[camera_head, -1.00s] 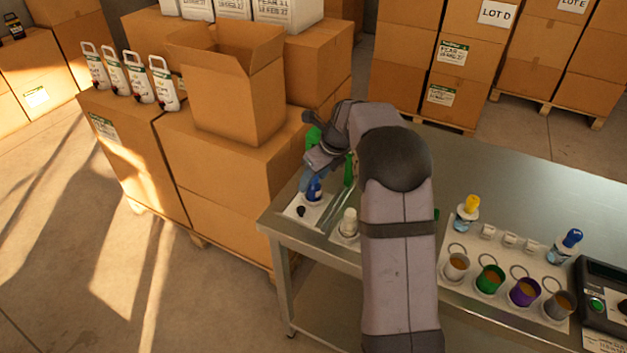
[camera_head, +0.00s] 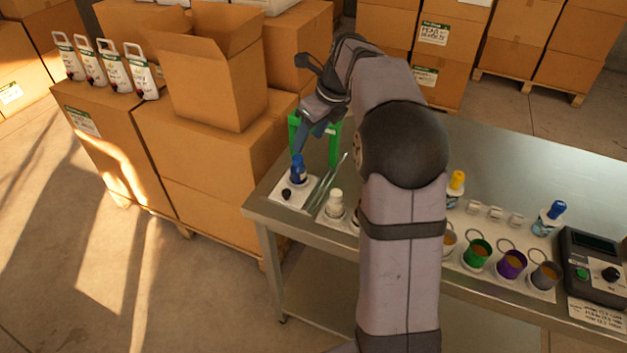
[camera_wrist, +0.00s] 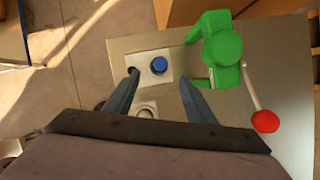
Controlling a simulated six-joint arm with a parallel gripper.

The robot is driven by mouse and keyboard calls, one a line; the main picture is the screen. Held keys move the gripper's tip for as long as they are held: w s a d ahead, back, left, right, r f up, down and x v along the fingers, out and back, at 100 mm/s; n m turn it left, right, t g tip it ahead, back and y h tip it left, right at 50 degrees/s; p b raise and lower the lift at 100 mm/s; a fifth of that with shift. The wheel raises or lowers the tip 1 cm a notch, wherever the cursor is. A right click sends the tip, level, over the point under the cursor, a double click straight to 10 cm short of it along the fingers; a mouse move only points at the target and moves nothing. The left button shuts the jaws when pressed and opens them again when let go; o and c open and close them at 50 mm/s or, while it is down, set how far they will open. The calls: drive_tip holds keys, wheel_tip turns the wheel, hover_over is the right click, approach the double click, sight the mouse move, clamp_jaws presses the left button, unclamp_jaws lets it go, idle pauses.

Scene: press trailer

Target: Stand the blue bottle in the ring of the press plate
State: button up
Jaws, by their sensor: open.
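The blue bottle (camera_head: 298,170) stands upright on a white plate (camera_head: 304,190) at the table's left end. Its blue cap (camera_wrist: 159,65) shows from above in the wrist view, with the white plate (camera_wrist: 175,58) around it. The bottle's foot and any ring around it are not clear. My gripper (camera_wrist: 158,78) is open and empty. Its fingers are apart, above the bottle, with the cap between and just beyond the tips in the picture. The green press (camera_wrist: 220,45) stands to the right of the plate, with a red-knobbed lever (camera_wrist: 265,121); it is partly hidden behind my gripper in the head view (camera_head: 334,150).
A dark round knob or hole (camera_head: 287,194) is beside the bottle on the plate. A white bottle (camera_head: 335,203) stands nearby. Several cups, a yellow-capped bottle (camera_head: 456,186) and another blue-capped bottle (camera_head: 549,217) are farther right. Cartons (camera_head: 195,155) stand beyond the table's left edge.

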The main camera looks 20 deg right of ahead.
drive_tip(key=s+a+f+n+g, duration=0.1)
drive_tip(key=s+a+f+n, duration=0.2)
drive_tip(key=s+n, duration=0.7)
drive_tip(key=s+a+f+n+g+h, duration=0.1)
drive_tip(key=s+a+f+n, duration=0.2)
drive_tip(key=s+f+n, duration=0.3)
drive_tip(key=s+a+f+n+g+h, duration=0.1)
drive_tip(key=s+f+n, duration=0.4)
drive_tip(key=s+n, duration=0.9)
drive_tip(key=shift+a+f+n+g, duration=0.3)
drive_tip(key=shift+a+g, duration=0.2)
drive_tip(key=shift+a, duration=0.6)
